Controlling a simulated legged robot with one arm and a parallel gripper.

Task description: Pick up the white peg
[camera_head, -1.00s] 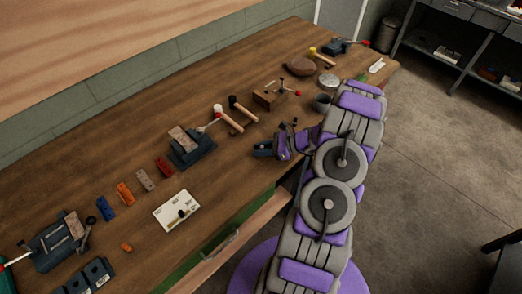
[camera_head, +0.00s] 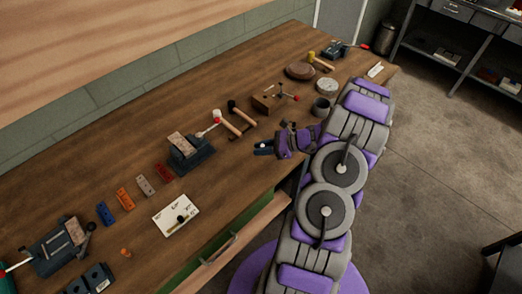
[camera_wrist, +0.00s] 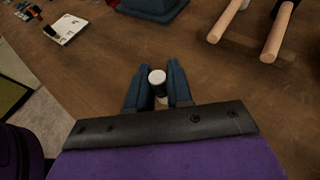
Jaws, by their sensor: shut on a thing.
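The white peg (camera_wrist: 157,78) shows its round white top in the wrist view, upright between the two blue fingers of my gripper (camera_wrist: 158,88). The fingers are shut on it, and its lower part looks dark. In the head view my gripper (camera_head: 264,148) is over the front part of the workbench, and the peg is too small to make out clearly there. I cannot tell whether the peg touches the bench top.
The wooden workbench (camera_head: 120,165) holds a vise (camera_head: 188,150), hammers (camera_head: 236,120), several coloured blocks (camera_head: 125,198) and a white card (camera_head: 176,214). Hammer handles (camera_wrist: 279,32) lie at the upper right of the wrist view. The bench around my gripper is mostly clear.

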